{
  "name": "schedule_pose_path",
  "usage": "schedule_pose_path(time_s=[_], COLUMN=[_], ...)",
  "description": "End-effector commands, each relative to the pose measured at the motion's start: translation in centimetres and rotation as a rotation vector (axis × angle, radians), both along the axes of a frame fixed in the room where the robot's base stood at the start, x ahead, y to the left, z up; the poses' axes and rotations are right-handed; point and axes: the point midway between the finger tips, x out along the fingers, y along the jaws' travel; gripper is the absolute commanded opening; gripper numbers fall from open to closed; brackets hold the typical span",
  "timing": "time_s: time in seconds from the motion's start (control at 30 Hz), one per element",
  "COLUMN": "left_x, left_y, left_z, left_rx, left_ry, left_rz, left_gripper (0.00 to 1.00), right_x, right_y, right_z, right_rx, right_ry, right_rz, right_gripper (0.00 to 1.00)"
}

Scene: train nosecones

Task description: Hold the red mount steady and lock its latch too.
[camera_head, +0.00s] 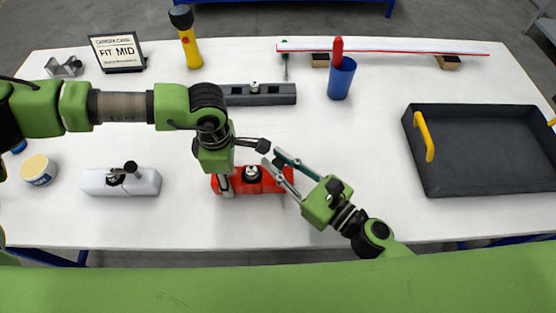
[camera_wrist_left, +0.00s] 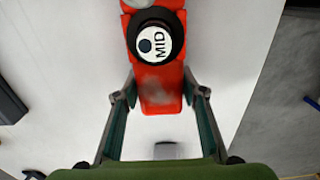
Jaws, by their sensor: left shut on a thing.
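The red mount (camera_head: 268,187) lies near the front edge of the table. A round black fitting with a white disc marked "MID" (camera_wrist_left: 155,42) sits on top of it. My left gripper (camera_wrist_left: 160,95) is shut on the end of the red mount (camera_wrist_left: 160,78), one finger on each side. In the head view it stands at the mount's left end. My right gripper (camera_head: 271,157) is open, its two fingers apart over the mount's right part. Whether it touches the mount cannot be told. I cannot make out the latch clearly; my right fingers partly cover the mount.
A white mount (camera_head: 145,183) with a black lever stands left, and a grey one (camera_head: 270,95) behind. A "FIT MID" sign (camera_head: 118,52), yellow flashlight (camera_head: 188,40) and blue cup (camera_head: 341,80) stand further back. A dark tray (camera_head: 480,190) is at right. Clear table lies before the tray.

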Motion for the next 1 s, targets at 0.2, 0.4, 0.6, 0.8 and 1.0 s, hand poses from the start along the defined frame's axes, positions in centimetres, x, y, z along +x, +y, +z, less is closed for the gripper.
schedule_pose_path(time_s=[0.2,0.4,0.6,0.8,1.0], left_x=[0.02,0.01,0.0,-0.01,-0.02], left_y=[-0.03,-0.04,-0.07,-0.1,-0.13], left_z=[0.04,0.04,0.04,0.04,0.05], left_rx=[-0.001,-0.001,-0.002,-0.002,-0.003], left_ry=[0.0,0.0,0.0,0.0,0.0], left_rz=[0.0,0.0,-0.001,-0.002,-0.002], left_gripper=[0.13,0.13,0.13,0.13,0.13], right_x=[0.02,0.09,0.17,0.25,0.32], right_y=[-0.01,0.03,0.0,0.0,0.03], right_z=[0.01,0.08,0.03,0.02,0.06], right_rx=[-0.001,-0.001,-0.004,-0.004,-0.002], right_ry=[-0.001,-0.005,-0.005,-0.003,-0.002], right_rz=[0.01,0.075,0.212,0.395,0.584], right_gripper=[0.0,0.0,0.0,0.0,0.0])
